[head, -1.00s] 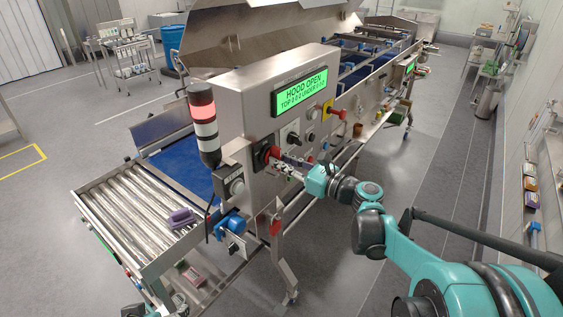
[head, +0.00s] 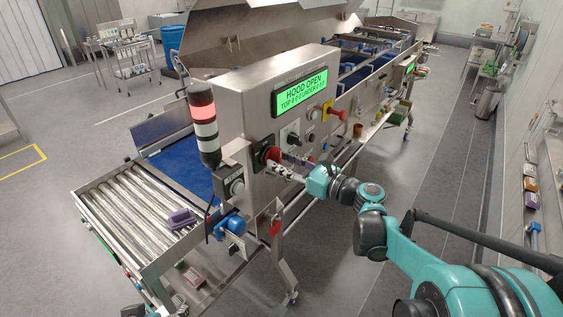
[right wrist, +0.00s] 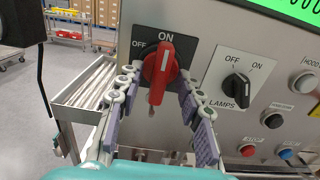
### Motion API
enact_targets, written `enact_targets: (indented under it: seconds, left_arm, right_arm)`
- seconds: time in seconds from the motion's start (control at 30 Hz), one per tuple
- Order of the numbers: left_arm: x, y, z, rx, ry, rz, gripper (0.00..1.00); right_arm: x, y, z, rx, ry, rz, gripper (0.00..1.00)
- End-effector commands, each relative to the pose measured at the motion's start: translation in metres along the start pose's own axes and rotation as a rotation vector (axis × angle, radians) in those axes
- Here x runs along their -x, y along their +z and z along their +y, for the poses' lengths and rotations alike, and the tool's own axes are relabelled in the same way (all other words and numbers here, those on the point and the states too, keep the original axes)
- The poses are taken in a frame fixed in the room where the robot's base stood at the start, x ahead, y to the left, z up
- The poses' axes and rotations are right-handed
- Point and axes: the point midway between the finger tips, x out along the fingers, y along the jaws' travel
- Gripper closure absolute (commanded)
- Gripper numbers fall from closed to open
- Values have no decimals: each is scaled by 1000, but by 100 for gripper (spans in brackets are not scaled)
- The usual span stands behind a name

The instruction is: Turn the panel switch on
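The panel switch is a red rotary handle (right wrist: 161,66) on a black plate marked OFF and ON, seen close in the right wrist view. Its handle is nearly upright, and the white mark at its upper end points up towards ON. In the head view the red switch (head: 271,154) is on the left part of the steel panel (head: 262,105). My right gripper (right wrist: 157,84) is open, with one finger on each side of the handle and visible gaps between. In the head view the right gripper (head: 279,168) is close in front of the switch. My left gripper is out of view.
Right of the switch is a black LAMPS knob (right wrist: 237,90) and several push buttons. A green display (head: 303,91) reads HOOD OPEN. A signal tower (head: 204,125) with a lit red top stands left of the panel. A roller conveyor (head: 140,212) lies left; open floor lies right.

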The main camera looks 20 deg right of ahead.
Motion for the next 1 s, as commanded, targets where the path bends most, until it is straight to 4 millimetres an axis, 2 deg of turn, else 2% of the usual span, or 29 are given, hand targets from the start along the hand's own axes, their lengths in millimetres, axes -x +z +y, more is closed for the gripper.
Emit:
enact_targets:
  seconds: [0.17, 0.4, 0.53, 0.7, 1.0]
  left_arm:
    - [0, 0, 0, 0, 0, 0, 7]
    - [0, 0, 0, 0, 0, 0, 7]
    - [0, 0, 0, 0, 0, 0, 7]
    - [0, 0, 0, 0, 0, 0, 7]
    - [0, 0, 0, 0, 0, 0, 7]
  right_arm:
    - [30, 0, -1, 0, -5, 0, 64]
    - [82, 0, -1, 0, -5, 0, 64]
    - [103, 0, -1, 0, -4, 0, 64]
    - [115, 0, 0, 0, -1, 1, 64]
    - [116, 0, 0, 0, 0, 0, 64]
